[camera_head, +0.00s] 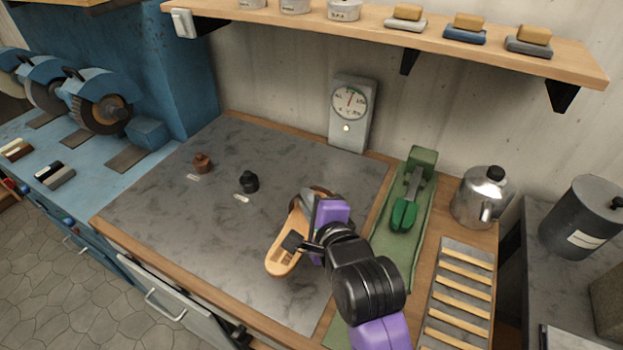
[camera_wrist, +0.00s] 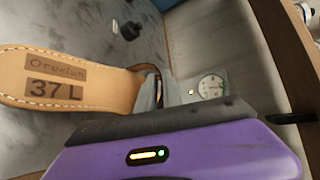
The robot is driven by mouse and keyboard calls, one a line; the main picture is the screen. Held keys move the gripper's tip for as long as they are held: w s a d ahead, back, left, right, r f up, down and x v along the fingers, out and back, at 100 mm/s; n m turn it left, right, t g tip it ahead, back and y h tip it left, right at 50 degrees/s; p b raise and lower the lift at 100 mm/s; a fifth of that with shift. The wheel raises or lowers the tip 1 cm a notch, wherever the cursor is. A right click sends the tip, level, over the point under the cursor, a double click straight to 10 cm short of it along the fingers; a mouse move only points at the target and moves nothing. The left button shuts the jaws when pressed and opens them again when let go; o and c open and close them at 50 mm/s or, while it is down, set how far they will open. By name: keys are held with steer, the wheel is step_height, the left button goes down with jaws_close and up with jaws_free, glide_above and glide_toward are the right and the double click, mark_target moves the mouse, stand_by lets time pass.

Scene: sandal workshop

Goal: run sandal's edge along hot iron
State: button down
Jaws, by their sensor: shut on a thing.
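The tan sandal (camera_head: 283,262) is in my gripper (camera_head: 306,240), held over the right part of the grey worktop. In the wrist view the sandal (camera_wrist: 85,95) shows its pale footbed with a dark label reading "37 L". Dark straps show at its other end. My dark finger (camera_wrist: 160,122) crosses in front of the sandal and hides part of it. I cannot tell whether the sandal touches the worktop. A green-handled metal tool (camera_head: 404,214), possibly the iron, lies on a green strip to the right of my gripper, apart from the sandal.
A brown piece (camera_head: 202,163) and a black piece (camera_head: 249,182) stand on the grey worktop (camera_head: 150,215). A dial box (camera_head: 348,112) stands at the back. A metal pot (camera_head: 483,197) and a slatted rack (camera_head: 462,290) are at right. The worktop's left part is mostly clear.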

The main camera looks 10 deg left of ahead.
mark_target(302, 223)
steer(key=shift+w+f, duration=0.15)
step_height(302, 223, down, 8)
steer(key=b, duration=0.7)
steer(key=shift+b, duration=0.3)
steer(key=shift+w+a, duration=0.25)
steer(key=shift+a, duration=0.5)
stand_by(1.0)
steer(key=shift+w+d+f, duration=0.1)
steer(key=shift+w+d, duration=0.3)
steer(key=shift+d, duration=0.2)
stand_by(0.5)
steer(key=shift+w+d, duration=0.15)
stand_by(0.3)
steer(key=shift+w+d, duration=0.1)
steer(key=shift+w, duration=0.05)
stand_by(0.9)
steer(key=shift+w+d+f, duration=0.1)
steer(key=shift+w+d, duration=0.45)
steer(key=shift+d, duration=0.1)
